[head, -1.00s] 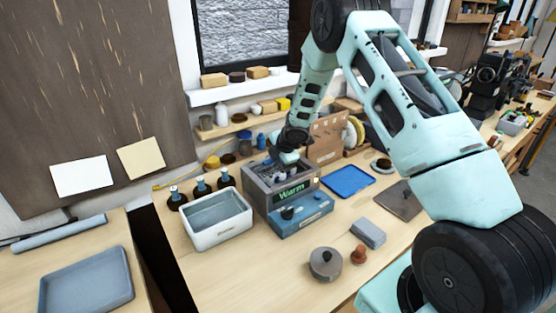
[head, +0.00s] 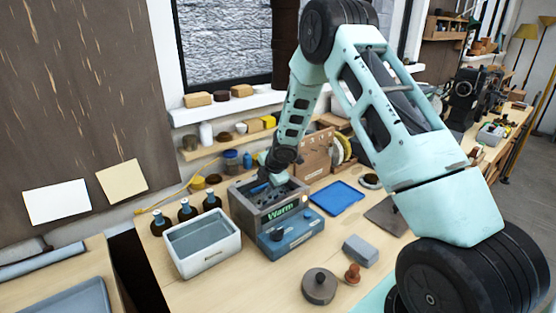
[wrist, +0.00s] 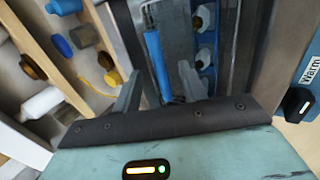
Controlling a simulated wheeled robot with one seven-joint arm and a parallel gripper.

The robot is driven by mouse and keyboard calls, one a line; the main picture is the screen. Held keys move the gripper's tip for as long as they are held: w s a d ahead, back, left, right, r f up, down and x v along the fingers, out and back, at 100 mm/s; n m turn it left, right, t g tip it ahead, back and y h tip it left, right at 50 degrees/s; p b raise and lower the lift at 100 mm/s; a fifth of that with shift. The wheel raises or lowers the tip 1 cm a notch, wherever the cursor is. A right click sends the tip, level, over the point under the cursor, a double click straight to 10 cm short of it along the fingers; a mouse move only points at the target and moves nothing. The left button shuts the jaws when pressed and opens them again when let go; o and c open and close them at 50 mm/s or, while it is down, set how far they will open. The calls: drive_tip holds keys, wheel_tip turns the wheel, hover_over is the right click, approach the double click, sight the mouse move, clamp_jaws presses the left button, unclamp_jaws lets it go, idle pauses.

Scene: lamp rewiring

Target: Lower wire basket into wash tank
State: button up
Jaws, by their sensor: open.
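My gripper (head: 277,177) points down at the tank's open top. In the wrist view my gripper (wrist: 160,92) is open, with one finger on each side of a blue bar (wrist: 155,55), which looks like the wire basket's handle. Below it, blue and pale metallic parts show inside the tank. The basket's wires are hard to make out, and its depth in the tank is unclear. The bar shows small in the head view (head: 260,188).
A white basin (head: 207,255) stands left of the tank, with dark bottles (head: 186,209) behind it. A blue tray (head: 338,198) lies to the right. A grey block (head: 360,250) and a round weight (head: 319,286) are in front. A shelf (head: 225,143) runs behind.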

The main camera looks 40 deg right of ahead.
drive_tip(key=p+v, duration=0.4)
drive_tip(key=v, duration=1.3)
drive_tip(key=shift+s, duration=0.2)
drive_tip(key=s+a+f+m+g+b, duration=0.1)
drive_tip(key=s+a+m+b, duration=0.2)
drive_tip(key=s+a, duration=0.5)
drive_tip(key=s+a+m+g+b, duration=0.1)
drive_tip(key=s+a+m+b, duration=0.25)
drive_tip(key=a, duration=0.85)
drive_tip(key=s+a+f+m+g+b, duration=0.1)
drive_tip(key=s+a, duration=0.3)
drive_tip(key=s, duration=0.6)
drive_tip(key=s+a+f+m+g+b, duration=0.1)
drive_tip(key=s+a, duration=0.4)
drive_tip(key=s, duration=0.6)
drive_tip(key=shift+a+f+m+g+b, duration=0.3)
drive_tip(key=shift+m+g+b, duration=0.55)
drive_tip(key=shift+m+g, duration=0.2)
drive_tip(key=shift+d, duration=0.1)
